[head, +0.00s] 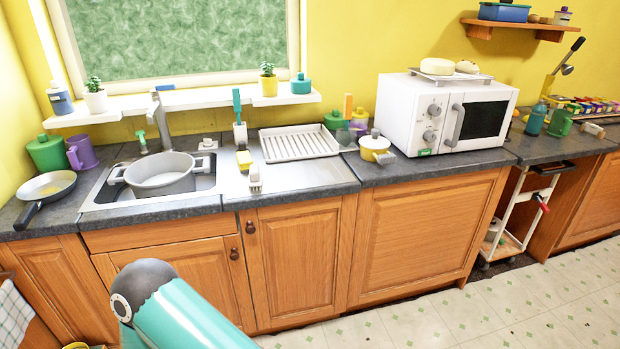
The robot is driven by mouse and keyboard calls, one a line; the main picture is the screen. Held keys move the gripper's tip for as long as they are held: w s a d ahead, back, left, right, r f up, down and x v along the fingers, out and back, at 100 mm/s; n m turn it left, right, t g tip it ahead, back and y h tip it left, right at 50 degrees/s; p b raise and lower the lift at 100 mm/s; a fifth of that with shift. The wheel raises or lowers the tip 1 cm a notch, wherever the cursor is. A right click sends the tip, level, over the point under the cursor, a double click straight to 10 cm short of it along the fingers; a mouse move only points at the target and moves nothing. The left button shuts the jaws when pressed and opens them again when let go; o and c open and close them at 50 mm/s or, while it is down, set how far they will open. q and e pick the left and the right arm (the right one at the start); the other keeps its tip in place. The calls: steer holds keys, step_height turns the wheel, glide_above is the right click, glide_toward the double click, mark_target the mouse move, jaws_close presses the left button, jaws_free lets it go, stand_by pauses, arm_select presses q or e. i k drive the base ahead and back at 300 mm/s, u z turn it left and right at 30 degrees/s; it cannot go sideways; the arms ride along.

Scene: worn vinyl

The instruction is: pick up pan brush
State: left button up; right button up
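I cannot tell for sure which item is the pan brush. A small white item (255,178), possibly with bristles, is near the drainboard's front edge. Neither gripper is in view. Only a teal and grey part of my own arm shows at the bottom, in front of the cabinet doors and well below the counter.
A grey pot (160,183) sits in the sink, left of the drainboard. A white ribbed dish rack (298,146) is on the right. A frying pan (62,183) is at far left. A tall faucet (160,120) rises behind the sink. A microwave (402,115) stands further right.

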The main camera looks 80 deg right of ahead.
mark_target(254, 180)
steer(key=z, duration=0.1)
steer(key=i, duration=0.25)
steer(key=z, duration=2.7)
steer(key=k, duration=0.35)
steer(key=z, duration=0.35)
steer(key=i, duration=1.45)
steer(key=u, duration=0.4)
